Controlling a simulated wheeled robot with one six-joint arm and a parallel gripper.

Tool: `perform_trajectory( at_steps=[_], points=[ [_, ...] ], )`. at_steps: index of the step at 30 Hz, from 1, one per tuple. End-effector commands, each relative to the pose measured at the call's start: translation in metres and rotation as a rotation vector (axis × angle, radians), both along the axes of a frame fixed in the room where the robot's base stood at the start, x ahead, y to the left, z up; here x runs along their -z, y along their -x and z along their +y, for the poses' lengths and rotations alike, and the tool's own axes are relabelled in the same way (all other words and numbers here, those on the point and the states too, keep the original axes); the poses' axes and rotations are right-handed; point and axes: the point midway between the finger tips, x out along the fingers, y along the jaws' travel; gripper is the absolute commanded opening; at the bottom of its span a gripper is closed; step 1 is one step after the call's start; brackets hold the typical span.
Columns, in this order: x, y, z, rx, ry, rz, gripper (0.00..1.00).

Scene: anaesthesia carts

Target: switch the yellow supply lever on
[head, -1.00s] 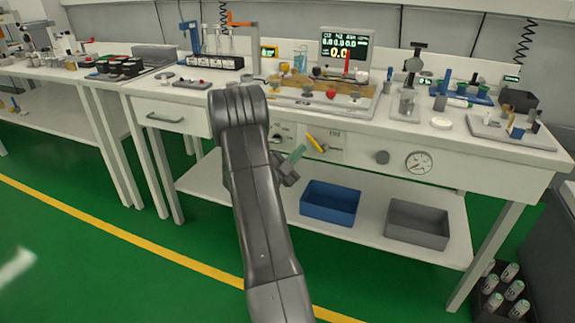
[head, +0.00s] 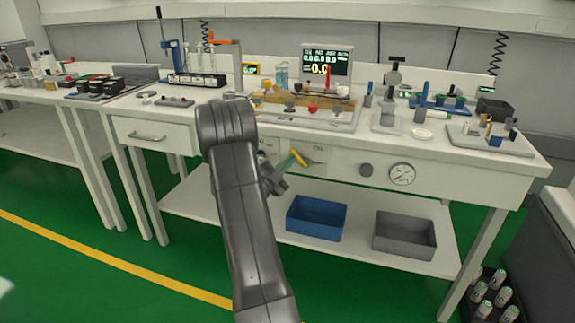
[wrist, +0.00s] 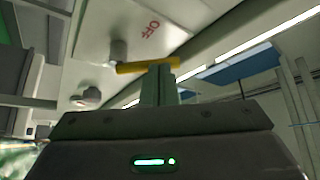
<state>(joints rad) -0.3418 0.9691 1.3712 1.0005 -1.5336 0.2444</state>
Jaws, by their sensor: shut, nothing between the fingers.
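The yellow supply lever (head: 300,158) sits on a pale panel on the front face of the bench, tilted down to the right in the head view. In the wrist view the lever (wrist: 135,67) lies across the picture, beside its round grey pivot and red OFF lettering. My gripper (head: 286,163) is at the lever's left side in the head view. In the wrist view its shut, empty fingers (wrist: 158,80) reach up to the lever and overlap its middle. I cannot tell whether they touch it. My arm hides part of the bench front.
A grey knob (head: 366,170) and a round gauge (head: 402,174) are on the bench front to the right. A blue bin (head: 316,218) and a grey bin (head: 405,235) stand on the lower shelf. The green floor in front is open.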

Motion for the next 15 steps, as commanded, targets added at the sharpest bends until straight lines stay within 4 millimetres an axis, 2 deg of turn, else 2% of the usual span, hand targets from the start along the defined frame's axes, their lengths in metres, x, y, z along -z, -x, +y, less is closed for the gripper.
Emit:
perform_trajectory(
  at_steps=[8, 15],
  points=[
    [-0.0022, 0.0003, -0.0013, 0.000, -0.048, -0.019, 0.00],
    [-0.0072, 0.0012, -0.0047, -0.001, -0.158, -0.055, 0.00]
  ],
)
